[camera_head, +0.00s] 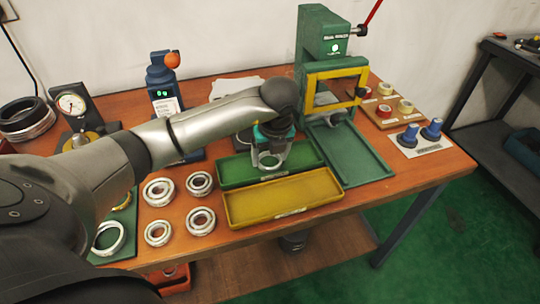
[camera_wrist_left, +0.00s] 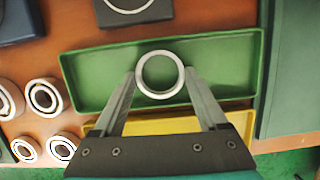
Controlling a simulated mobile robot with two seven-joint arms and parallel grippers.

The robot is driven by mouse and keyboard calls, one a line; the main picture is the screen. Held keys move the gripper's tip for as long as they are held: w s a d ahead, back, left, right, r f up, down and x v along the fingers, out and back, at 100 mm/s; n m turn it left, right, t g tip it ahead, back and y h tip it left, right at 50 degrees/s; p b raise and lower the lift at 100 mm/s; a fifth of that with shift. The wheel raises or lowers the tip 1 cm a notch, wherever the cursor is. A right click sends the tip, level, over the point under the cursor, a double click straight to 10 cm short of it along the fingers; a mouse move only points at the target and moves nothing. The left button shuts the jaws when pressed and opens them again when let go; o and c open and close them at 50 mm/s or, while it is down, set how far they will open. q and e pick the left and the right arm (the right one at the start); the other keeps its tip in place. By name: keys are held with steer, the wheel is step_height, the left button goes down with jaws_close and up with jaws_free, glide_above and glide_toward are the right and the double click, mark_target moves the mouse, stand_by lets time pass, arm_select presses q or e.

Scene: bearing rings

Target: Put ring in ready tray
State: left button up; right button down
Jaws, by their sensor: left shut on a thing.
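My left gripper (camera_wrist_left: 161,80) is shut on a metal ring (camera_wrist_left: 160,95), with one finger on each side of it. In the wrist view the ring is over the green tray (camera_wrist_left: 85,82). In the head view the ring (camera_head: 268,168) hangs under my left gripper (camera_head: 269,157), over the green tray (camera_head: 235,173); the exact height above its floor is hard to tell. The green tray holds no other ring that I can see. A yellow tray (camera_head: 285,196) lies along its front side. The tray labels are too small to read. My right gripper is not in view.
Several bearing rings (camera_head: 158,192) lie on the wooden table left of the trays. A green press (camera_head: 322,50) with a larger green tray (camera_head: 350,155) stands to the right. Blue parts (camera_head: 431,129) are at the right edge. A dial gauge (camera_head: 70,104) stands at the left.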

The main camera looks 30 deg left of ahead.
arm_select(q)
steer(key=shift+f, duration=0.1)
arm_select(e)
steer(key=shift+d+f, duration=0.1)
arm_select(q)
steer(key=o, duration=1)
steer(key=shift+f, duration=0.1)
steer(key=shift+o, duration=1.9)
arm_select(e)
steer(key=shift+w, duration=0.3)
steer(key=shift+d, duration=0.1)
